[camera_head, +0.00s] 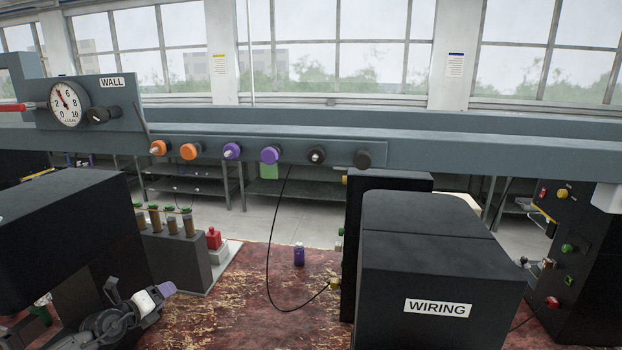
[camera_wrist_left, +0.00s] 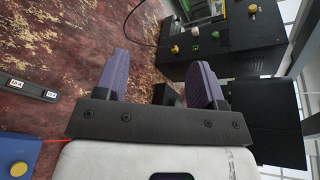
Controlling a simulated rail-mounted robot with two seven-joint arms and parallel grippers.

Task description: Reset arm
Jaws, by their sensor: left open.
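My left gripper (camera_head: 163,291) shows at the lower left of the head view, with a white body and purple fingers, low over the worn red floor. In the left wrist view, its two purple fingers (camera_wrist_left: 160,78) stand well apart with nothing between them. The wrist view looks over the red floor (camera_wrist_left: 60,45) toward a black cabinet with knobs (camera_wrist_left: 218,45). My right gripper shows in neither view.
A black WIRING box (camera_head: 437,308) fills the lower right. A grey block with brass cylinders (camera_head: 175,255) and a red-topped item (camera_head: 214,239) stand near the left arm. A purple bottle (camera_head: 299,254) stands on the floor. A beam with a WALL gauge (camera_head: 66,104) and several knobs crosses above.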

